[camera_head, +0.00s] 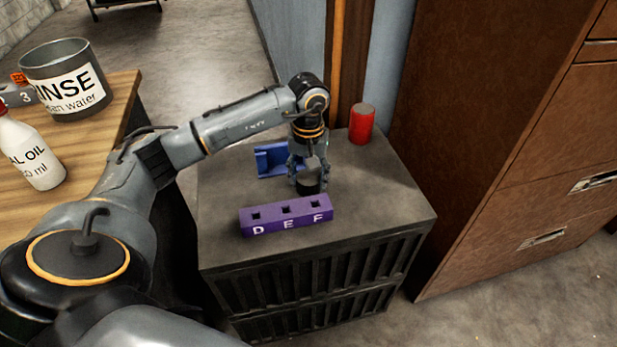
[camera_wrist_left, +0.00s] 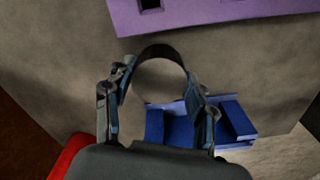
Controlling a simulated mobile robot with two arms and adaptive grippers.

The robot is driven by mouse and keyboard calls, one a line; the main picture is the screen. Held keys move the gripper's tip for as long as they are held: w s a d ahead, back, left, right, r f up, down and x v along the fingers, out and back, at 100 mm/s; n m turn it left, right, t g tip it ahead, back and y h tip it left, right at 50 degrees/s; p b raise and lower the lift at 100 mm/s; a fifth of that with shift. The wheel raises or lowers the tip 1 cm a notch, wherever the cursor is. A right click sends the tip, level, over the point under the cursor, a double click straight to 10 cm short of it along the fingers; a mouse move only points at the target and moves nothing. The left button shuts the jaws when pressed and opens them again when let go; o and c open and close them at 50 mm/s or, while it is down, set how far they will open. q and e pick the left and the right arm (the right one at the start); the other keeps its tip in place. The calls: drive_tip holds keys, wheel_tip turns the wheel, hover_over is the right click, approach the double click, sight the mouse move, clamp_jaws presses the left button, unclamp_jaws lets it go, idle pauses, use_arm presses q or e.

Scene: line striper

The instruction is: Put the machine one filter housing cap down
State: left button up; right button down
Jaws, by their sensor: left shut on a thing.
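The filter housing cap (camera_head: 308,187) is a short dark cylinder between the fingers of my left gripper (camera_head: 309,177). In the left wrist view the cap (camera_wrist_left: 161,53) shows a dark curved side and a greyish round face, with a finger of my left gripper (camera_wrist_left: 158,84) against each side. The gripper is shut on it and points down over the grey top of the black slatted cabinet (camera_head: 373,205). The cap is at or just above that top; I cannot tell whether it touches. My right gripper is not in view.
A purple block (camera_head: 287,216) marked D, E, F, with square holes, lies in front of the cap. A blue holder (camera_head: 270,161) and a red cylinder (camera_head: 361,124) stand behind. A brown cabinet (camera_head: 470,150) rises at right. The top's right front is clear.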

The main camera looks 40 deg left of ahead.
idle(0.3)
use_arm(q)
drive_tip(key=o, duration=1.4)
